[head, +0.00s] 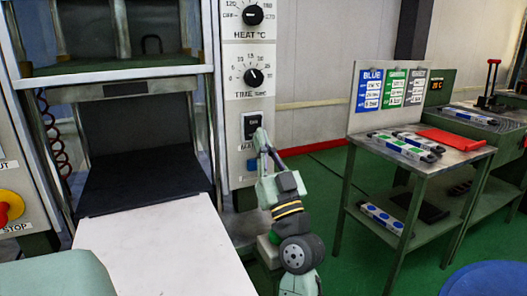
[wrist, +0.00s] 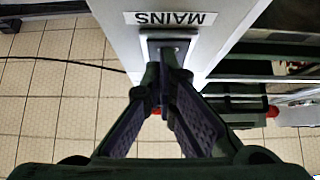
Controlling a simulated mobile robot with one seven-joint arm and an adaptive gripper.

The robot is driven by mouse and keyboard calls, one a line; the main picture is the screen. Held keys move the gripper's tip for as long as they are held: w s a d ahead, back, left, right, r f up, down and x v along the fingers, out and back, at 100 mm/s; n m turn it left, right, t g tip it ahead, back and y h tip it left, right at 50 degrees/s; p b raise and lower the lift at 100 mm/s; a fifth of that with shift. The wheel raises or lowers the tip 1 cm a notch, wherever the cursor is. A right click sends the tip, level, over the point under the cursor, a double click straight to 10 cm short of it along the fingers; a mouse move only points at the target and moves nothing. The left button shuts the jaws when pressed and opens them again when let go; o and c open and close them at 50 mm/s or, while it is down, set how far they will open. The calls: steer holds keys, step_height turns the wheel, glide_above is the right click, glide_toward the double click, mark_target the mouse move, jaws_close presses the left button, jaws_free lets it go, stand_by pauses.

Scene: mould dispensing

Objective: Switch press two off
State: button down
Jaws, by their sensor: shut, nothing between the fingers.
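In the wrist view the switch plate (wrist: 168,42) shows under an upside-down MAINS label (wrist: 171,18). The fingertips (wrist: 168,60) lie over the switch and hide most of it. I cannot tell whether they touch it or which way the switch is set.
A HEAT dial (head: 253,15) and a TIME dial (head: 254,77) sit above the switch. The press's white table (head: 160,250) and dark opening are at left, with a red stop button (head: 8,206) beyond. A side table (head: 430,163) with several cartridges stands at right.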

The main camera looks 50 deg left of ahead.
steer(key=s+d+f, duration=0.2)
steer(key=s+d, duration=0.2)
steer(key=d, duration=0.9)
steer(key=shift+d, duration=0.35)
steer(key=shift+d, duration=0.1)
